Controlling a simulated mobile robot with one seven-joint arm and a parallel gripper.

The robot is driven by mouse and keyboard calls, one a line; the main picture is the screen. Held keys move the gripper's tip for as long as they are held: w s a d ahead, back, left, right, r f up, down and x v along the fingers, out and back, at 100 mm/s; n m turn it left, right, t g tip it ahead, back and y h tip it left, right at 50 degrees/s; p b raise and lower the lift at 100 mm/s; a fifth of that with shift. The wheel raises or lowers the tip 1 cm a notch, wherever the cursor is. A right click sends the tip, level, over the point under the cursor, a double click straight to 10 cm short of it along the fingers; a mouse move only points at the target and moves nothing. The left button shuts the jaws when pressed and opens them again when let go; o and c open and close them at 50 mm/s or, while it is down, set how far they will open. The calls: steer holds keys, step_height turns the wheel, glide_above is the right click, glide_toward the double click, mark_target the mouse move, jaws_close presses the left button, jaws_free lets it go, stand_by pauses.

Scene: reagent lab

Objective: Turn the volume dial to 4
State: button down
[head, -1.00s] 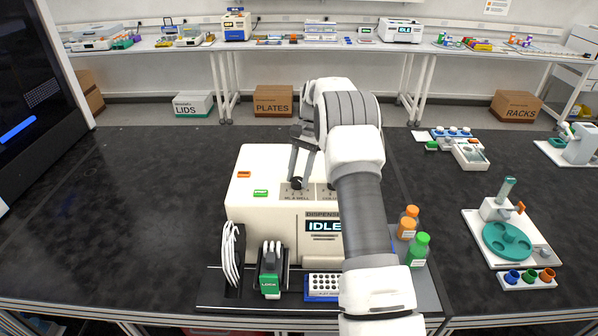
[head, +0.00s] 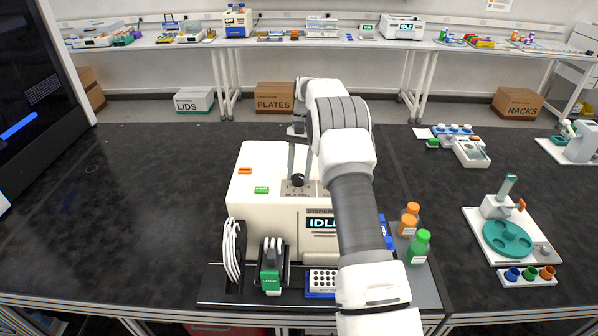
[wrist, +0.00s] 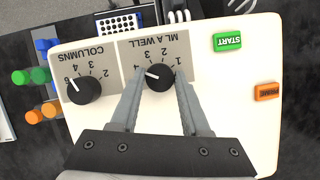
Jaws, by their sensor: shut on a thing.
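The volume dial (wrist: 159,78), a black knob on a grey plate marked ML A WELL, is on top of the cream dispenser (wrist: 235,75). It also shows in the head view (head: 298,180). Its white pointer line faces left in the wrist view, towards the 4 of the upside-down scale. My gripper (wrist: 157,84) reaches down over the dispenser, shut on the dial with one finger on each side. The fingers hide parts of the scale. In the head view my gripper (head: 298,168) stands at the dial, with my arm hiding the dispenser's right part.
A second black dial (wrist: 83,88), marked COLUMNS, sits beside it. The green START button (wrist: 228,41) and an orange button (wrist: 266,92) are on the same top. Orange bottles (head: 408,222) and a green bottle (head: 418,248) stand to the right. The bench on the left is clear.

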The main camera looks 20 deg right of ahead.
steer(key=shift+f, duration=0.1)
steer(key=shift+c, duration=1.9)
jaws_free()
steer(key=shift+v, duration=3.4)
steer(key=shift+w+d+r, duration=0.1)
steer(key=shift+r, duration=0.2)
steer(key=shift+r, duration=0.1)
